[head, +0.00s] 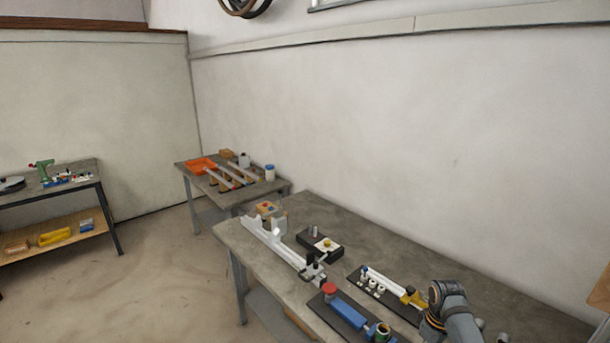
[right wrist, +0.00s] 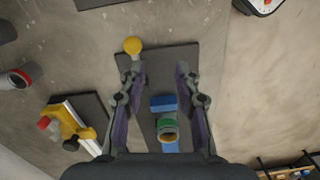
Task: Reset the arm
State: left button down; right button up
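My right gripper (right wrist: 158,72) is open in the right wrist view, with nothing between its fingertips. It hangs over a dark board (right wrist: 163,62) bearing a blue block (right wrist: 163,103) and a green-ringed cup (right wrist: 167,128). A grey link of my right arm (head: 450,300) shows at the lower right of the head view; its gripper cannot be made out there. My left arm and gripper are not in either view.
The workbench (head: 380,237) holds a long white rail jig (head: 275,240), a black block (head: 320,244), a blue bar fixture with a red knob (head: 330,289) and a white-and-yellow fixture (head: 395,288). A side table (head: 181,168) stands behind. Open floor lies left.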

jog(key=shift+m+t+h, duration=0.3)
jog(key=shift+t, duration=0.1)
jog(key=s+a, duration=0.1)
jog(key=s+a+f, duration=0.1)
jog(key=s, duration=0.1)
jog(key=s+a+f, duration=0.1)
jog(key=shift+s+a+f, duration=0.1)
jog(key=shift+s+f, duration=0.15)
jog(key=shift+s, duration=0.05)
jog(key=s+a+r+m+t, duration=0.2)
jog(key=s+a+r, duration=0.15)
jog(key=s, duration=0.45)
jog(key=s+a+r+m+t, duration=0.1)
jog(key=s+a+r+m, duration=0.25)
jog(key=s, duration=0.55)
notch_tip(320, 180, down, 30)
jog(key=s+d+g+b, duration=0.1)
jog(key=s+d, duration=0.2)
jog(key=s+f+g+b, duration=0.1)
jog(key=s+f, duration=1.5)
jog(key=s, duration=0.1)
jog(key=shift+s+d, duration=0.25)
